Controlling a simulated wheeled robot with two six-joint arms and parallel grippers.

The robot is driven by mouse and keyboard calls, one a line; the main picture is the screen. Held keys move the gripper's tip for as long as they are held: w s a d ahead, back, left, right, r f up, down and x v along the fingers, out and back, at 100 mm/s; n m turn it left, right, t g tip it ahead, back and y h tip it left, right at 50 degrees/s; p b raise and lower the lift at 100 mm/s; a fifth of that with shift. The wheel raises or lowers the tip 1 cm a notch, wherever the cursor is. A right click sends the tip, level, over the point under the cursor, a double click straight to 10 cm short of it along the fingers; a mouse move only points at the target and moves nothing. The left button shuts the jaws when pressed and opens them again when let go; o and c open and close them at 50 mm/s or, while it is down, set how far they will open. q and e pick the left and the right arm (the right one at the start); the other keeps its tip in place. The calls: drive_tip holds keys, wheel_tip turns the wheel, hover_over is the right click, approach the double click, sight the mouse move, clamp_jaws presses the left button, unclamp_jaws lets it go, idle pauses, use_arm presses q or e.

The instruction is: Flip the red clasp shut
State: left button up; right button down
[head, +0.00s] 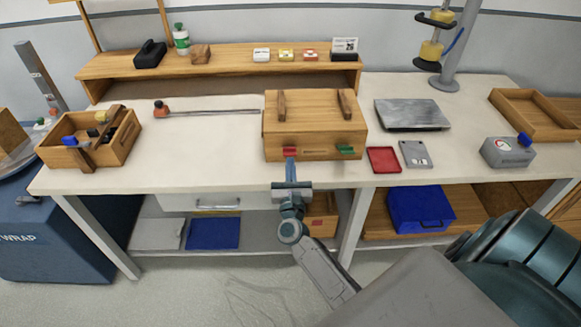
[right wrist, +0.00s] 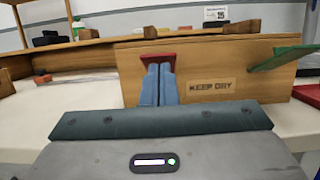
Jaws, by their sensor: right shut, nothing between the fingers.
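A wooden box (head: 315,120) with a lid and "KEEP DRY" on its front stands near the front edge of the workbench. On its front, the red clasp (head: 289,152) is at the left and a green clasp (head: 347,149) at the right. In the right wrist view the green clasp (right wrist: 284,58) sticks out from the front. The red clasp (right wrist: 158,57) shows just above my blue fingertips (right wrist: 157,78), which hide part of it; I cannot tell whether they touch. My right gripper (head: 290,160) is shut and empty at the box front. My left gripper is not in view.
A red tray (head: 383,160) and a grey card-like plate (head: 415,154) lie right of the box. A metal plate (head: 411,114) is behind them. A wooden tote (head: 118,150) stands at the left. The bench between tote and box is mostly clear.

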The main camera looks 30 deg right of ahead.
sight(290, 155)
drive_tip(key=shift+g+y, duration=0.4)
drive_tip(key=shift+g, duration=0.2)
drive_tip(key=r+p, duration=0.2)
drive_tip(key=p, duration=0.1)
drive_tip(key=w+r+p, duration=0.1)
drive_tip(key=p, duration=0.1)
drive_tip(key=shift+d+r, duration=0.3)
drive_tip(key=shift+r, duration=0.1)
drive_tip(key=shift+w+d+r, duration=0.3)
drive_tip(key=shift+w+r, duration=0.2)
drive_tip(key=shift+r, duration=0.1)
drive_tip(key=shift+w+d+r, duration=0.25)
drive_tip(key=shift+w+r, duration=0.2)
drive_tip(key=shift+r, duration=0.15)
drive_tip(key=shift+w+d+r, duration=0.6)
drive_tip(key=shift+w+r, duration=0.1)
drive_tip(key=shift+w, duration=0.2)
drive_tip(key=shift+a+f, duration=0.1)
